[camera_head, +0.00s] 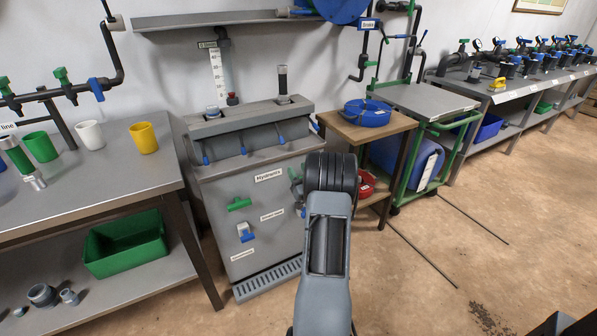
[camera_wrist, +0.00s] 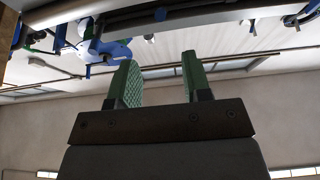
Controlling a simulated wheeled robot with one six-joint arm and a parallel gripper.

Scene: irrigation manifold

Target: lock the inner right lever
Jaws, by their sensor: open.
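The grey cabinet labelled Hydrants (camera_head: 268,176) stands left of centre in the head view. A row of several blue levers hangs along its upper front edge. The inner right lever (camera_head: 281,139) points downward, between the inner left lever (camera_head: 243,151) and the outer right lever (camera_head: 315,127). My gripper (camera_wrist: 160,62) is open, its green fingers apart with nothing between them in the wrist view. In the head view my arm hides most of the gripper, low in front of the cabinet's right side. I cannot identify the levers surely in the wrist view.
A green handle (camera_head: 239,203) and a blue-and-white valve (camera_head: 246,232) stick out of the cabinet front. A wooden stand with a blue coil (camera_head: 367,112) is close on the right. A workbench with cups (camera_head: 143,138) stands left. The floor at right is mostly clear.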

